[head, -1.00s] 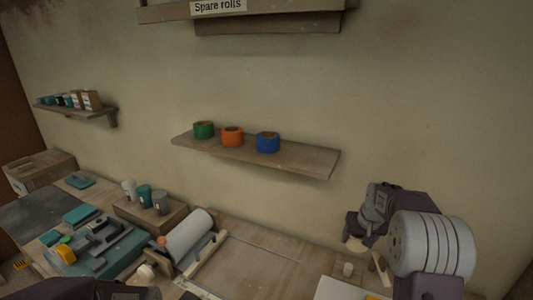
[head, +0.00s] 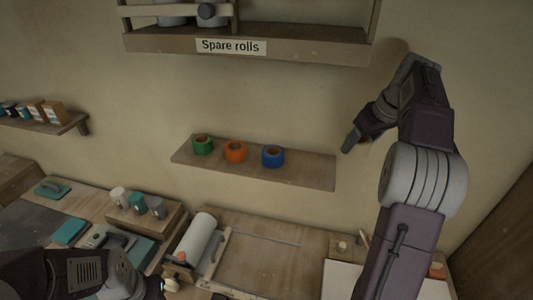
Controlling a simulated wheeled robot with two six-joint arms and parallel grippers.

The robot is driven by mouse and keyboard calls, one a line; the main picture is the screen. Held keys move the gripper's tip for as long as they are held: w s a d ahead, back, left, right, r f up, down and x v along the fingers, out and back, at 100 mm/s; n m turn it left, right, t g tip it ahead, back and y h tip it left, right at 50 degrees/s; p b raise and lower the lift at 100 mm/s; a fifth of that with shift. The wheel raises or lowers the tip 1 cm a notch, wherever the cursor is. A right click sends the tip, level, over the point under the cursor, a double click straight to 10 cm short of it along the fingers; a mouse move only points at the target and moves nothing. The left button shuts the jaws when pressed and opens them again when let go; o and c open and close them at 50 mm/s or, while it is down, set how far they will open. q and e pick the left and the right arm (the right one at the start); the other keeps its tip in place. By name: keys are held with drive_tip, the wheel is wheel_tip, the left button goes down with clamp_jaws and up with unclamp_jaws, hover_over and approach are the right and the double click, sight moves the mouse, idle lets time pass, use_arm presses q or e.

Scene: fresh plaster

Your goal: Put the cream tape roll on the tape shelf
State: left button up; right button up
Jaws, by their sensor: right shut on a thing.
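The tape shelf (head: 300,173) is a wooden board on the wall in the middle of the head view. A green roll (head: 202,145), an orange roll (head: 235,152) and a blue roll (head: 272,156) stand on its left and middle parts. Its right end is bare. My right gripper (head: 354,137) is just right of and above that bare end, shut. The cream tape roll in it is almost wholly hidden by the gripper against the similar wall. My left gripper (head: 150,284) is low at the left over the bench, and its jaws are not clear.
An upper shelf labelled Spare rolls (head: 300,48) hangs above the tape shelf. A small side shelf (head: 60,122) with boxes is at the left. Below, the bench holds a white paper roll (head: 196,240), cups on a wooden box (head: 160,222) and teal tools. Bare wall lies between the shelves.

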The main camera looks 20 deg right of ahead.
drive_tip(key=p, duration=0.3)
hover_over(312, 166)
drive_tip(key=s, duration=0.1)
drive_tip(key=f, duration=0.7)
drive_tip(key=shift+s, duration=0.2)
drive_tip(key=shift+d+f, duration=0.1)
drive_tip(key=shift+f, duration=0.2)
wheel_tip(312, 166, down, 3)
drive_tip(key=shift+s+f+p, duration=0.15)
drive_tip(key=shift+f+p, duration=0.05)
drive_tip(key=shift+p, duration=0.3)
drive_tip(key=shift+f, duration=0.1)
drive_tip(key=o, duration=1)
drive_tip(key=shift+f, duration=0.15)
drive_tip(key=shift+c, duration=0.2)
drive_tip(key=o, duration=0.4)
